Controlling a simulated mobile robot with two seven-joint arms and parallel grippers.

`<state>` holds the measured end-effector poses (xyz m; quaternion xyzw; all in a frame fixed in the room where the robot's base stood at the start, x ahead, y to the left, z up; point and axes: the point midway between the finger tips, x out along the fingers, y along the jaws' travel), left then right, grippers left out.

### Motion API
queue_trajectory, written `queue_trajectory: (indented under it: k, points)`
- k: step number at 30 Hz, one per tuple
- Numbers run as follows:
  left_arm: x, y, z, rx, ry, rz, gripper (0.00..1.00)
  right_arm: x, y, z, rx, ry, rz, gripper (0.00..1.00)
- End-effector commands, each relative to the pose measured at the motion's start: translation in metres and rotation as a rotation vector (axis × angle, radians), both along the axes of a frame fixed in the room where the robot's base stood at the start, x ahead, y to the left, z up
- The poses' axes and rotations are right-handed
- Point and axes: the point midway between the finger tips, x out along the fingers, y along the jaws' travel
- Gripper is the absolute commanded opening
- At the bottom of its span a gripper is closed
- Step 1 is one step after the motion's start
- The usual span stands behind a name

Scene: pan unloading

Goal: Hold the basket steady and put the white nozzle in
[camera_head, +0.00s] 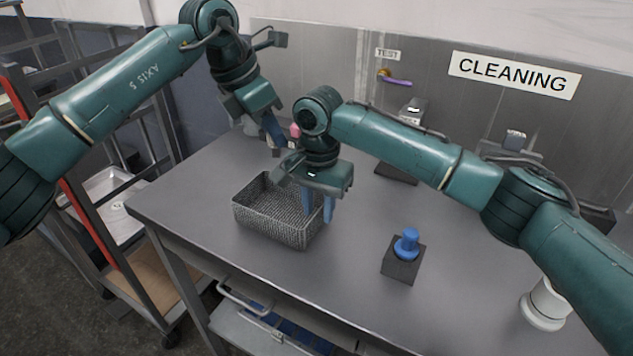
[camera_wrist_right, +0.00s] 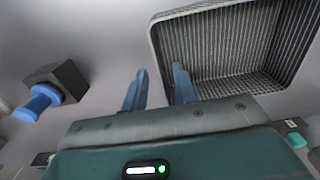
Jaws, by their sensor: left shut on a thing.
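The wire-mesh basket (camera_head: 268,228) stands on the grey table; the part of it seen in the right wrist view (camera_wrist_right: 205,95) looks empty. My right gripper (camera_head: 317,207) is open and empty at the basket's right side. In the right wrist view its fingers (camera_wrist_right: 157,90) are apart, one overlapping the basket's edge. A white round-based piece, apparently the white nozzle (camera_head: 543,308), stands at the table's right, partly hidden by my right arm.
A blue nozzle (camera_head: 407,243) sits on a black block (camera_head: 401,268) right of the basket; the block shows in the wrist view too (camera_wrist_right: 66,78). A small pink thing (camera_head: 295,130) is behind my right wrist. The table (camera_head: 350,285) is clear in front of the block.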

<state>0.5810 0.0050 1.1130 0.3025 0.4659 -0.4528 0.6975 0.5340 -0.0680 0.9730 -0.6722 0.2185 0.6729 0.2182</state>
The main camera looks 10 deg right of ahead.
Motion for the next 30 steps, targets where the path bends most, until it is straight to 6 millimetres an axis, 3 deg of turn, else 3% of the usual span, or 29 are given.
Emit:
queue_trajectory:
  k: [7, 18, 28, 30]
  points:
    - [0.0, 0.0, 0.0, 0.0, 0.0, 0.0, 0.0, 0.0, 0.0, -0.028, -0.001, -0.001, 0.0, 0.28]
    - [0.0, 0.0, 0.0, 0.0, 0.0, -0.001, 0.0, 0.0, 0.0, -0.033, -0.001, -0.001, 0.0, 0.28]
    - [0.0, 0.0, 0.0, 0.0, 0.0, -0.001, 0.0, 0.0, 0.0, -0.033, 0.0, -0.001, 0.0, 0.01]
    - [0.0, 0.0, 0.0, 0.0, 0.0, -0.001, 0.0, 0.0, 0.0, -0.033, 0.0, -0.001, 0.0, 0.0]
